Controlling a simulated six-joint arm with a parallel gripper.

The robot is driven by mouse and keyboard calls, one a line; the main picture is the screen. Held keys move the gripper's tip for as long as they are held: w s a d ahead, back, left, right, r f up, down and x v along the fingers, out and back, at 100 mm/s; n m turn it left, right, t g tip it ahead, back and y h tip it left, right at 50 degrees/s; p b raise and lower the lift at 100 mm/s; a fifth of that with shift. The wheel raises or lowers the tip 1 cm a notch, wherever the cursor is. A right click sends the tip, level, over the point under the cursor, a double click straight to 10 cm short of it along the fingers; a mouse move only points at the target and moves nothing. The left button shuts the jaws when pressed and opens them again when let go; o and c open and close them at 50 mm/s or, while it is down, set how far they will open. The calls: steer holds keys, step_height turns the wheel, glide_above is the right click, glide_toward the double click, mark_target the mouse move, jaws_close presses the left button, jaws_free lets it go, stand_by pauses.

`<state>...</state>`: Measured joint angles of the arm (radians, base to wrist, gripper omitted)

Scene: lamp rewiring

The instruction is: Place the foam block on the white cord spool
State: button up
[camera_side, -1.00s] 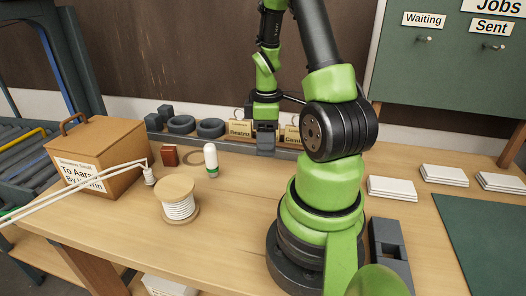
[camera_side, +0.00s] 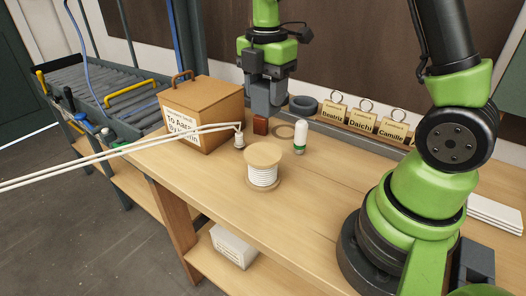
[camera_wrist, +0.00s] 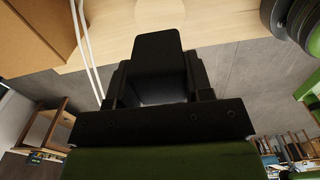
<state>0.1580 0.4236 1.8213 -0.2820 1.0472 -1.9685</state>
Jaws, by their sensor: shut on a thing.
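The white cord spool (camera_side: 263,176) stands upright on the bench in the side view, with pale wooden ends and white cord wound between them. Its top is bare. My gripper (camera_side: 264,107) is behind the spool, close to the back ledge and beside the cardboard box. It points down and is shut on a dark grey block, the foam block (camera_wrist: 156,62), which shows as a dark shape between the jaws in the wrist view. In the side view the block is hard to tell from the grey fingers.
A red-brown block (camera_side: 261,126) stands just below my gripper. The cardboard box (camera_side: 203,114) and a small fitting with white cords (camera_side: 239,138) are at left. Name tags (camera_side: 362,122) line the back. Front bench is clear.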

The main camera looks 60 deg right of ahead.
mark_target(263, 115)
steer(key=f, duration=0.3)
steer(key=a+f, duration=0.1)
steer(key=f, duration=0.1)
steer(key=shift+w+d+f, duration=0.1)
steer(key=shift+f, duration=2.25)
steer(key=shift+f, duration=0.1)
steer(key=o, duration=0.9)
